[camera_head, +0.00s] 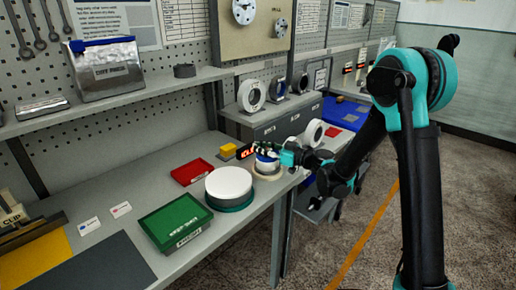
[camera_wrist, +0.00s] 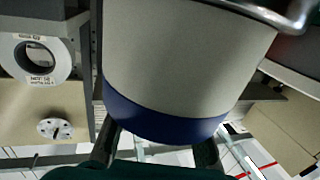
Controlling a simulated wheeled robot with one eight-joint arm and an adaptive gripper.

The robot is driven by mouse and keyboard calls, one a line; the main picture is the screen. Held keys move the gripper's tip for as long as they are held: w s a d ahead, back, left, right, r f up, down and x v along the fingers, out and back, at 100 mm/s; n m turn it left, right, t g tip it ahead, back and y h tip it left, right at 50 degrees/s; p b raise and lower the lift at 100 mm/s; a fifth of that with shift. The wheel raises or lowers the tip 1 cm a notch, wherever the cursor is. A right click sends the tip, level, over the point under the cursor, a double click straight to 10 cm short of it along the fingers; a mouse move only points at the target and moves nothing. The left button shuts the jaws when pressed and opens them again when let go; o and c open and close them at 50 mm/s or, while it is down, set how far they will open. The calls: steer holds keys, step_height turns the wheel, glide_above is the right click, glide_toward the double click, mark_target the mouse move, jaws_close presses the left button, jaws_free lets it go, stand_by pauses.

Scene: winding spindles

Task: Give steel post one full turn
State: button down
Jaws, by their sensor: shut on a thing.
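The steel post (camera_head: 265,163) appears as a short pale upright cylinder with a blue band, on a round beige base (camera_head: 267,174) near the bench's right edge. My gripper (camera_head: 273,153) is at its upper part, reaching in from the right, and partly hides it. In the wrist view the post (camera_wrist: 185,65) fills the middle as a large smooth off-white body with a blue band (camera_wrist: 160,122). My gripper's dark fingers (camera_wrist: 155,150) lie on either side of the blue band, shut on it. The exact contact is partly hidden. No turn mark on the post can be made out.
A white-topped drum with a green base (camera_head: 229,186) stands close to the left of the post. A red tray (camera_head: 192,172), yellow block (camera_head: 228,150) and green bin (camera_head: 175,222) are on the bench. White rings (camera_head: 252,95) stand on the shelf behind.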

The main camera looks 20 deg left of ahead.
steer(key=shift+w+d+m+t+h, duration=0.1)
steer(key=shift+w+m+t+h, duration=0.25)
steer(key=shift+m+t, duration=0.7)
steer(key=shift+w+d+m+t+h, duration=0.1)
steer(key=shift+m+t+h, duration=0.45)
steer(key=shift+t, duration=0.85)
steer(key=shift+w+d+m+t+h, duration=0.1)
steer(key=shift+w+m+t+h, duration=0.25)
steer(key=shift+m+t, duration=0.75)
steer(key=shift+w+d+m+t+h, duration=0.15)
steer(key=shift+m+t+h, duration=0.45)
steer(key=shift+t, duration=0.35)
steer(key=shift+w+d+m+t+h, duration=0.15)
steer(key=shift+m+t+h, duration=0.45)
steer(key=shift+t, duration=0.3)
steer(key=shift+t+h, duration=0.3)
steer(key=shift+h, duration=0.15)
steer(key=shift+w+d+m+t+h, duration=0.15)
steer(key=shift+m+t+h, duration=0.35)
steer(key=shift+m+h, duration=0.15)
